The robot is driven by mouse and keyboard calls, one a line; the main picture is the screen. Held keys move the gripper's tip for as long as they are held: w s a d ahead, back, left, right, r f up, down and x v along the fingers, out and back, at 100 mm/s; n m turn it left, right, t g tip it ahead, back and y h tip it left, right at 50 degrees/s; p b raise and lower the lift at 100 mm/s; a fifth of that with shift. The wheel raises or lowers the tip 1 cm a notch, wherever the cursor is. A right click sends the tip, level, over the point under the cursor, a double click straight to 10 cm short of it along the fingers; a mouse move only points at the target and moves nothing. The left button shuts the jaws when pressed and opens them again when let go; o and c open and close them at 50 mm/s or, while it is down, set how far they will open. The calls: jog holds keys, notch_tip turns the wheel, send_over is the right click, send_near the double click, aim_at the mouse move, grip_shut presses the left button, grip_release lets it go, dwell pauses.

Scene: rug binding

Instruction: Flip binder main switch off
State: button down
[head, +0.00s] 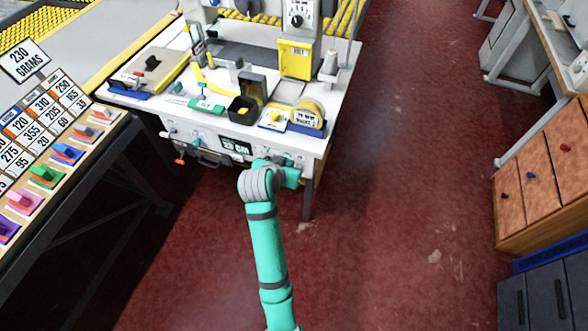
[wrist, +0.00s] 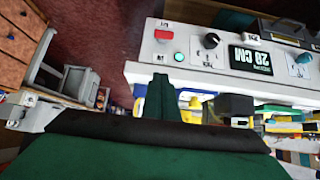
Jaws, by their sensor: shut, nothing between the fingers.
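The binder bench (head: 330,105) stands ahead, with controls along its front panel (head: 205,145). A display reading "20 CM" (head: 236,146) sits on that panel. In the wrist view the panel appears upside down, with a red button (wrist: 163,35), a small green spot (wrist: 179,57), a black knob (wrist: 210,41) and the display (wrist: 250,60). I cannot tell which control is the main switch or its position. My gripper (wrist: 158,97) is shut and empty, close to the panel's red-button end. In the head view, my wrist hides that end of the panel.
On the bench top are a black bin (head: 242,110), a yellow tape roll (head: 308,115) and a spool (head: 329,68). A rack of coloured clips (head: 45,177) stands at left. Wooden drawers (head: 545,175) stand at right. The red floor (head: 400,200) between is clear.

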jog(key=x, duration=1)
jog(key=shift+w+f, duration=0.1)
jog(key=shift+f, duration=0.1)
jog(key=f, duration=0.1)
jog(key=s, duration=0.1)
jog(key=f, duration=0.1)
jog(key=shift+s+a+f, duration=0.25)
jog(key=shift+f, duration=0.1)
jog(key=shift+s+f, duration=0.15)
jog(key=shift+s, duration=0.1)
jog(key=shift+s+a+f, duration=0.1)
jog(key=shift+s, duration=0.05)
jog(key=shift+a+f, duration=0.1)
